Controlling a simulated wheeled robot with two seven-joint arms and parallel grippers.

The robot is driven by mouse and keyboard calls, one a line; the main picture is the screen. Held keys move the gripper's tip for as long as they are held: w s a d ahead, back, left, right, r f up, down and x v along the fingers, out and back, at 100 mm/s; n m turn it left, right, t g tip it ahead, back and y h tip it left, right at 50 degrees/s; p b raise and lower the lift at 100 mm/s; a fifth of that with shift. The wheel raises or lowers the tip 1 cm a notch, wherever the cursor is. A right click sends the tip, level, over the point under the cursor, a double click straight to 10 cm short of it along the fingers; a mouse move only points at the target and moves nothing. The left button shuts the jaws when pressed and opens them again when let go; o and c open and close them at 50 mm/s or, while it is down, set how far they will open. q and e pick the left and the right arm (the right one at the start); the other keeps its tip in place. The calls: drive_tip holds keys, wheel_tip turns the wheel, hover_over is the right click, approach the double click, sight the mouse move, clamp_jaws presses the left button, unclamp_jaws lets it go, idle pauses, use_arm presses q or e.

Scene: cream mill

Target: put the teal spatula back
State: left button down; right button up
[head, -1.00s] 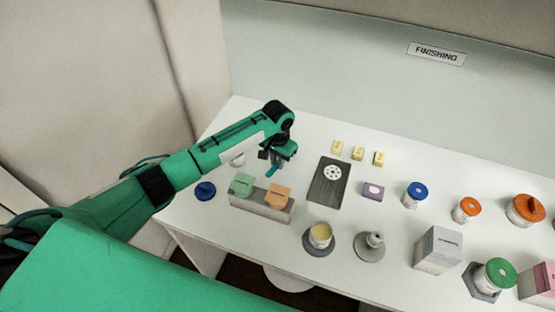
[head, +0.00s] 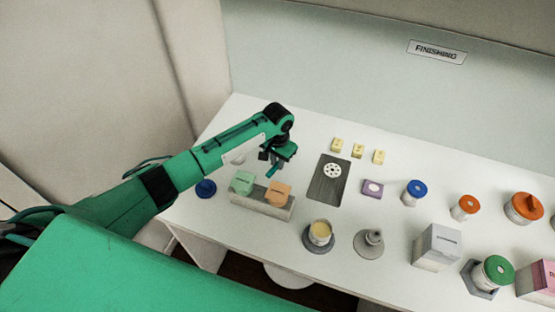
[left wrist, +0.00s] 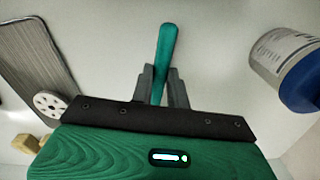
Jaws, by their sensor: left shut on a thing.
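The teal spatula (left wrist: 166,50) is between the two fingers of my left gripper (left wrist: 161,85) in the left wrist view. Its rounded end sticks out past the fingers; the rest is hidden by the gripper. In the head view my left gripper (head: 275,161) is above the white table, and a small teal piece of the spatula (head: 272,171) shows below it. It is behind the grey block (head: 262,207) that carries a mint green piece (head: 242,182) and an orange piece (head: 278,194). My right gripper is not in view.
A dark mat (head: 325,190) with a white disc lies right of the gripper. A blue lid (head: 206,189), pale yellow blocks (head: 357,150) and a cream-filled jar (head: 320,232) stand nearby.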

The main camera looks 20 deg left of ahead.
use_arm(q)
drive_tip(key=c, duration=1.3)
unclamp_jaws()
